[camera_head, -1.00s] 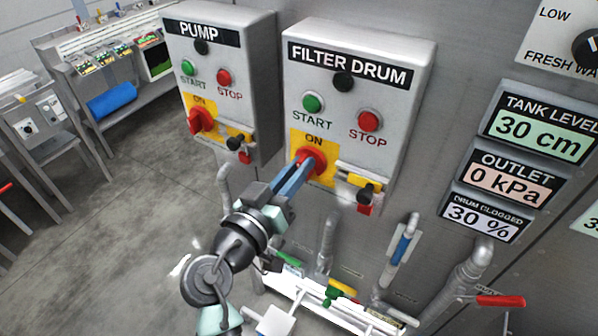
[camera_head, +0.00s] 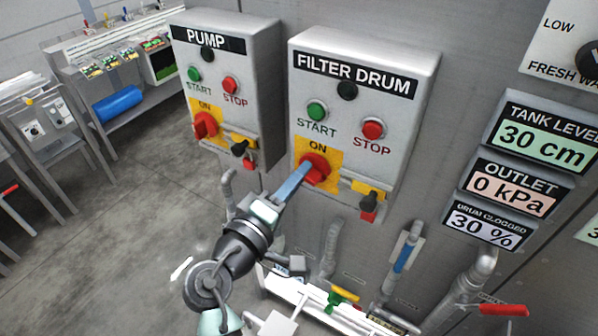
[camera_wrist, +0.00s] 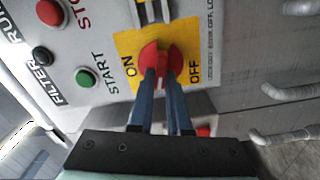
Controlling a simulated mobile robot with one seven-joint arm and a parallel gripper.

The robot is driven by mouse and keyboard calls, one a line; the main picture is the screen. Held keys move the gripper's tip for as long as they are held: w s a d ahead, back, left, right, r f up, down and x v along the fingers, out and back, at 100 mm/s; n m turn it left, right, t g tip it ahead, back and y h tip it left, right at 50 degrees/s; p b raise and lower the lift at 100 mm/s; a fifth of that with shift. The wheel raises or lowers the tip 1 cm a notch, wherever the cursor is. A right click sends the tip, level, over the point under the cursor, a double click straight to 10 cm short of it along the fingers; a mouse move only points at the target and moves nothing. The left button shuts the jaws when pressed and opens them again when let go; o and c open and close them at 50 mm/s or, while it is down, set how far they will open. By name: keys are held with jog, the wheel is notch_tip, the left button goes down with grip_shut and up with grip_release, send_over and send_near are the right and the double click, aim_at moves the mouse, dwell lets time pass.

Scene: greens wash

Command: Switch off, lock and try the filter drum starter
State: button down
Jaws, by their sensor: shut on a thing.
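The filter drum starter (camera_head: 385,110) is a grey box on the wall with a green START button (camera_head: 317,111), a red STOP button (camera_head: 373,129) and a dark round lamp (camera_head: 347,90). Its red rotary handle (camera_head: 316,168) sits on a yellow plate (camera_wrist: 128,44) marked ON and OFF. My gripper (camera_wrist: 162,80) is shut on this handle, blue fingers on either side of it. The fingers partly hide the handle, and its exact angle is hard to tell. A yellow hasp with a black-and-red piece (camera_head: 369,205) hangs at the box's lower right.
The similar pump starter (camera_head: 250,90) stands close on the left, with its own red handle (camera_head: 206,124). Readout panels (camera_head: 510,187) are on the right. Pipes and a red-levered valve (camera_head: 503,309) lie below. A white tray (camera_head: 285,290) sits under my arm.

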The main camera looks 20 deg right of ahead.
jog(key=shift+f+n+p, duration=0.15)
jog(key=shift+n+p, duration=0.35)
jog(key=shift+n, duration=1)
jog(key=shift+f, duration=0.1)
jog(key=c, duration=0.9)
grip_release()
jog(key=shift+a, duration=0.1)
jog(key=shift+o, duration=0.2)
jog(key=b+v, duration=0.4)
jog(key=v, duration=0.9)
